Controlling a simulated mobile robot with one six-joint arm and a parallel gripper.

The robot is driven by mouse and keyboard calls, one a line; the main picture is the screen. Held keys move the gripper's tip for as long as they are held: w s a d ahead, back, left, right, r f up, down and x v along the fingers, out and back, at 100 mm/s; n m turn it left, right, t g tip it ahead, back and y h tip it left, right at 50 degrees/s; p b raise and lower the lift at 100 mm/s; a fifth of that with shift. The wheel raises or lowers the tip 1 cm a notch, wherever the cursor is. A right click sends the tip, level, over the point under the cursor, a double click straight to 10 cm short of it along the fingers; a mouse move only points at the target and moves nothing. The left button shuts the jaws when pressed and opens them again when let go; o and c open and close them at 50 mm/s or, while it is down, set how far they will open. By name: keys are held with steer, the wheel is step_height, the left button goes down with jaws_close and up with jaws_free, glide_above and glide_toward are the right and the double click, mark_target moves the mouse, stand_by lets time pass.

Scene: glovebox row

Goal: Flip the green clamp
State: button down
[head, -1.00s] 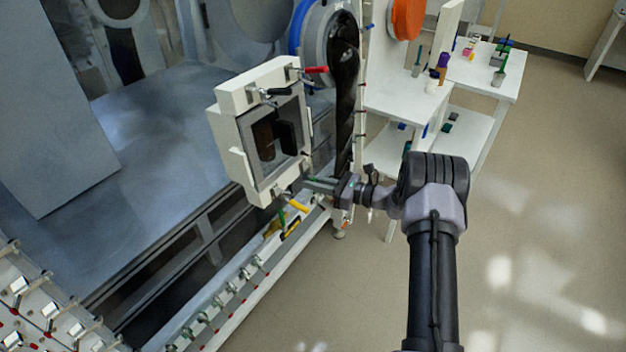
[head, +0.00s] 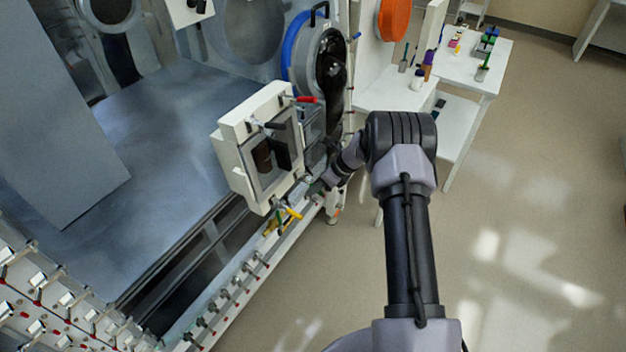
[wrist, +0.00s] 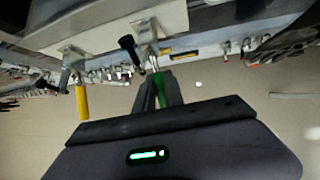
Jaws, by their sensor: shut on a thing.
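The green clamp handle (wrist: 160,92) shows in the wrist view between the two fingers of my gripper (wrist: 158,86), which is shut on it. The handle points down from a metal clamp bracket (wrist: 148,30) on the white frame. In the head view my gripper (head: 316,188) is at the lower right corner of the white box-shaped chamber (head: 232,142). The held handle is hard to make out there, partly hidden by my wrist.
A yellow clamp handle (wrist: 82,102) hangs to the left in the wrist view, with a black knob (wrist: 129,46) between. A white table (head: 480,75) stands at the back right. Floor at right is clear.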

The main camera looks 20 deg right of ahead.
steer(key=shift+r+g+h+p, duration=0.6)
steer(key=shift+g+h+p, duration=0.25)
steer(key=shift+g, duration=0.25)
steer(key=shift+s+d+r+g+h, duration=0.15)
steer(key=shift+r+g+h, duration=0.05)
steer(key=shift+g+h, duration=0.4)
steer(key=shift+r, duration=0.15)
steer(key=c, duration=1.5)
jaws_free()
steer(key=shift+o, duration=0.3)
steer(key=p+v, duration=0.2)
steer(key=v, duration=1.5)
steer(key=shift+r, duration=0.15)
